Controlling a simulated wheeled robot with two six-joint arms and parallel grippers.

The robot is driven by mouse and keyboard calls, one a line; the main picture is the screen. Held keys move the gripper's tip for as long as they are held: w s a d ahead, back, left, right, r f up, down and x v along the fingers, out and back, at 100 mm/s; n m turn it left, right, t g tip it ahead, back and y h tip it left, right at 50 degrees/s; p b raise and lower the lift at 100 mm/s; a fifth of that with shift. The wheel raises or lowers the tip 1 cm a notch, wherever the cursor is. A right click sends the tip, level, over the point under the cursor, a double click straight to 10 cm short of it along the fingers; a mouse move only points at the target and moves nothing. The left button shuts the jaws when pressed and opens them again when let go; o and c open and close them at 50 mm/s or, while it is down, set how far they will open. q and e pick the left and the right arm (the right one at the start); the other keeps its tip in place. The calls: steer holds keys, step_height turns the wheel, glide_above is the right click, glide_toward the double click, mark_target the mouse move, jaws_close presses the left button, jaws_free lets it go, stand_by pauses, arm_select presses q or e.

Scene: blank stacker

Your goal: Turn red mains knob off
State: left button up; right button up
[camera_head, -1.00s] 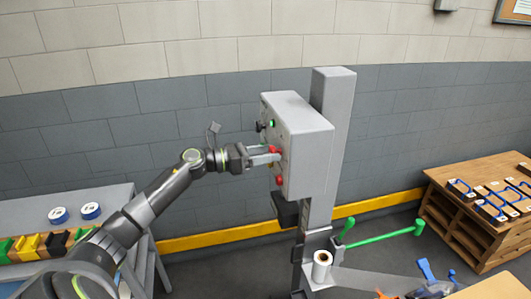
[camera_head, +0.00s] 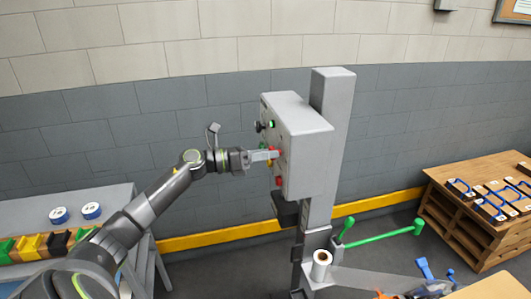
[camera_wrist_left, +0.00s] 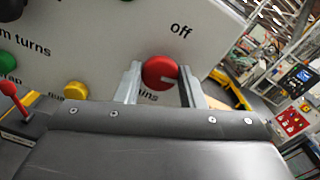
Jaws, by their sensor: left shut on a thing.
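The red mains knob (camera_wrist_left: 160,72) sits on the grey panel face between the two fingers of my left gripper (camera_wrist_left: 161,86). A pale mark on the knob points right and slightly down in the wrist view. The word "off" is printed above it, and lettering ending in "ains" shows below, partly hidden. In the head view my left gripper (camera_head: 271,154) reaches in from the left and is shut on the red knob (camera_head: 281,154) at the side of the grey control box (camera_head: 310,150). My right gripper is not in view.
Yellow (camera_wrist_left: 75,90) and green (camera_wrist_left: 8,60) buttons and a red-tipped lever (camera_wrist_left: 8,89) are near the knob on the left in the wrist view. The box is on a grey post (camera_head: 332,95).

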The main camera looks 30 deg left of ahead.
arm_select(q)
steer(key=shift+n+p, duration=4.7)
steer(key=shift+n, duration=3)
steer(key=o, duration=1)
steer(key=shift+a+f, duration=0.1)
